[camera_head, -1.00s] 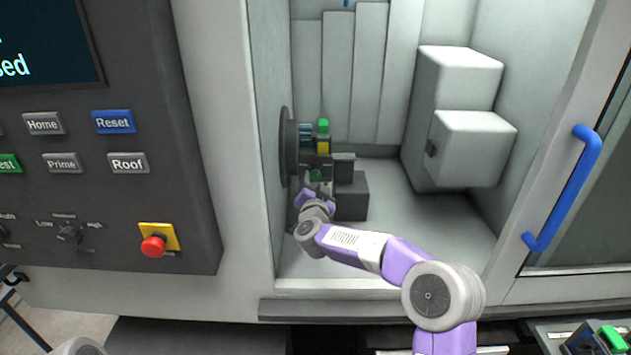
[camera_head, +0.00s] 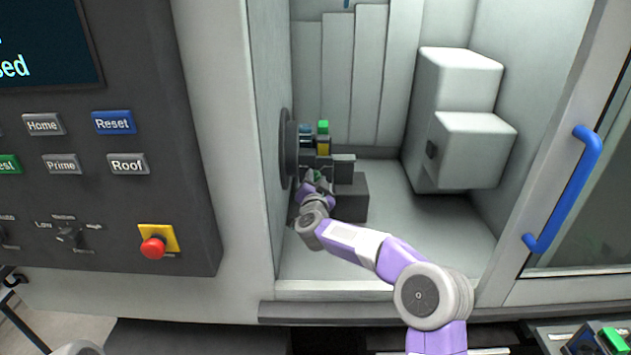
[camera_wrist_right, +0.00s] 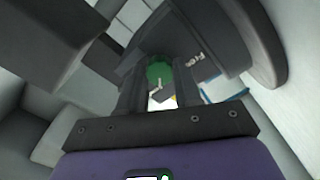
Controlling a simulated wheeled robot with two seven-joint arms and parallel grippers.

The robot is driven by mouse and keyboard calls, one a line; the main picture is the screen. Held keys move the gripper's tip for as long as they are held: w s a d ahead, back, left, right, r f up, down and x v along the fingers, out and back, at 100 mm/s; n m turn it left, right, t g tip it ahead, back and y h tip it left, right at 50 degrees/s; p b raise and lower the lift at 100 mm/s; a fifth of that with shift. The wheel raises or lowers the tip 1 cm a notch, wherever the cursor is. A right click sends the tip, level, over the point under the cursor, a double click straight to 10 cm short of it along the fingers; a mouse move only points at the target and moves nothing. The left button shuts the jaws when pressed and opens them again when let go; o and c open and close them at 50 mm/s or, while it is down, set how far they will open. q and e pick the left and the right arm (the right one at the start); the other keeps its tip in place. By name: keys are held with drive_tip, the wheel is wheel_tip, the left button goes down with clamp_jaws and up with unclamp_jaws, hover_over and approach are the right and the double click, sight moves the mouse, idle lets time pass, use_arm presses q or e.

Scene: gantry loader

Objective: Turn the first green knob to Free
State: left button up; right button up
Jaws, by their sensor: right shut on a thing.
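My right gripper (camera_wrist_right: 158,78) is inside the machine's chamber at the dark round chuck on the left wall. In the right wrist view its two dark fingers stand on either side of a green knob (camera_wrist_right: 159,70) and are shut on it. The knob carries a pale mark. In the head view the right gripper (camera_head: 314,184) largely covers this knob, with a bit of green (camera_head: 317,175) showing. Another green piece (camera_head: 323,126) sits higher on the chuck, above a yellow one. My left gripper is not in view.
The dark chuck disc (camera_head: 286,148) is close to the left chamber wall. A grey block (camera_head: 352,200) stands just right of my gripper. White box housings (camera_head: 470,150) fill the back right. The chamber floor between is clear. A blue door handle (camera_head: 567,190) is at the right.

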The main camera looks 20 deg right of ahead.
drive_tip(key=shift+r+n+p, duration=0.1)
drive_tip(key=shift+n+p, duration=0.5)
drive_tip(key=shift+p, duration=0.15)
drive_tip(key=n+p, duration=0.4)
drive_tip(key=shift+a+r+p, duration=0.1)
drive_tip(key=shift+p, duration=0.2)
drive_tip(key=n+p, duration=0.2)
drive_tip(key=shift+n, duration=0.4)
drive_tip(key=n+p, duration=0.3)
drive_tip(key=n, duration=0.2)
drive_tip(key=shift+p, duration=0.4)
drive_tip(key=shift+f+n+p, duration=0.15)
drive_tip(key=shift+n+p, duration=0.35)
drive_tip(key=shift+n, duration=0.75)
drive_tip(key=shift+f+n+p, duration=0.1)
drive_tip(key=shift+n+p, duration=0.35)
drive_tip(key=shift+n, duration=0.8)
drive_tip(key=o, duration=1)
drive_tip(key=shift+o, duration=0.2)
